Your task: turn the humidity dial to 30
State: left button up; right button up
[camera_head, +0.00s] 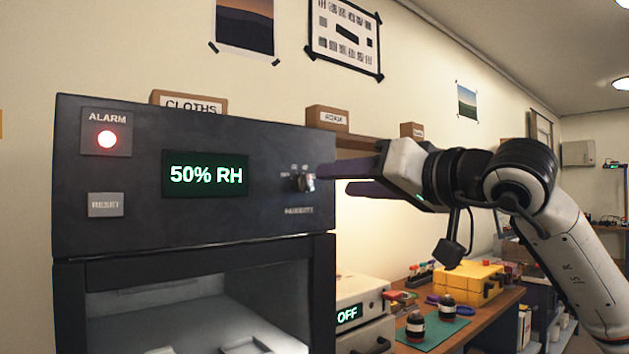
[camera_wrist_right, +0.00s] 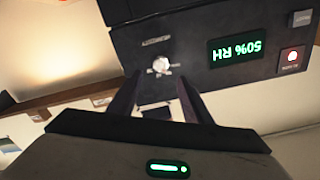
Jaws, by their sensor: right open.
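The humidity dial (camera_head: 304,182) is a small silver knob on the right side of the dark cabinet's front panel (camera_head: 140,215). The display (camera_head: 205,174) reads 50% RH in green. My right gripper (camera_head: 332,182) is open, with its dark fingers reaching left toward the dial. In the right wrist view the dial (camera_wrist_right: 161,65) sits just beyond and between the two fingertips (camera_wrist_right: 155,88), and the fingers do not appear closed on it. The small numbers around the dial are too blurred to read. My left gripper is not in view.
The alarm lamp (camera_head: 106,139) glows red above a grey reset button (camera_head: 105,205). A unit showing OFF (camera_head: 347,314) stands right of the cabinet. A bench beyond holds a yellow case (camera_head: 468,284) and lens parts on a green mat (camera_head: 440,336). Labelled boxes sit on a shelf behind.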

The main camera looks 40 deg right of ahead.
aim_at(311, 181)
jog(key=w, duration=0.2)
jog(key=w+p, duration=0.1)
jog(key=w, duration=0.4)
jog(key=shift+a, duration=0.35)
jog(key=shift+w, duration=0.45)
jog(key=shift+c, duration=0.6)
jog(key=c, duration=0.9)
jog(key=shift+c, duration=0.2)
